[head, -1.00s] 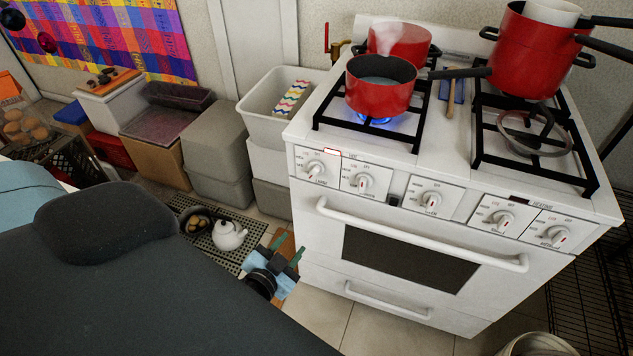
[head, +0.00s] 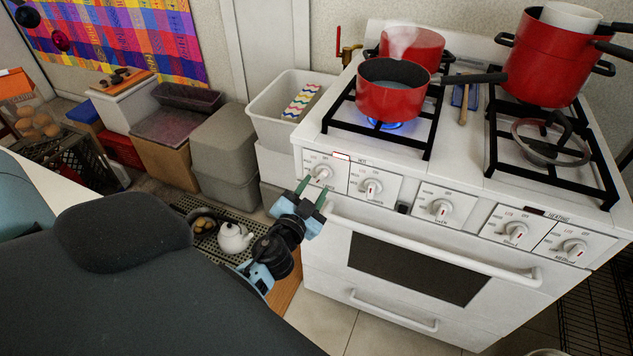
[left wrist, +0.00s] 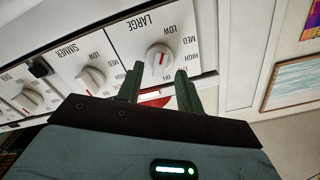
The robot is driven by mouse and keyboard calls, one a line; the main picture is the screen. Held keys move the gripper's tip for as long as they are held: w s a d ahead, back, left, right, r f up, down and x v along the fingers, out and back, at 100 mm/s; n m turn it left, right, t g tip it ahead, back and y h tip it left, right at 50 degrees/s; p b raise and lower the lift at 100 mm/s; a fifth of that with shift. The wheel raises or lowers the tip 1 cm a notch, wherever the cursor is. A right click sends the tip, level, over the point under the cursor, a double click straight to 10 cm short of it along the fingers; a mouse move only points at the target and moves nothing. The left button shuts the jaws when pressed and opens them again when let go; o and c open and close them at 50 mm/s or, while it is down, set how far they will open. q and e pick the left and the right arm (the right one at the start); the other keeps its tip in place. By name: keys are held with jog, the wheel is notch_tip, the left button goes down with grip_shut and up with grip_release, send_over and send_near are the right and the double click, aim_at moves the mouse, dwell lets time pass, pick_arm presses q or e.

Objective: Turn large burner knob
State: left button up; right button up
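The large burner knob (head: 321,172) is a white round knob with a red mark, at the left end of the white stove's front panel. In the left wrist view the knob (left wrist: 160,58) sits under the word LARGE, just beyond the fingertips and between them. My left gripper (head: 311,190) is just below and in front of the knob in the head view. Its two green fingers (left wrist: 157,72) are apart with nothing between them. I see no contact with the knob. My right gripper is not in view.
A red pot (head: 390,99) stands over a lit blue flame on the left burner. The oven handle (head: 430,244) runs below the knobs. The simmer knob (head: 371,188) is beside the large one. A grey-white bin (head: 272,110) stands left of the stove.

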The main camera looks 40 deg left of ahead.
aim_at(323, 175)
pick_arm(q)
jog(key=shift+x, duration=1.35)
jog(key=shift+c, duration=0.2)
grip_shut()
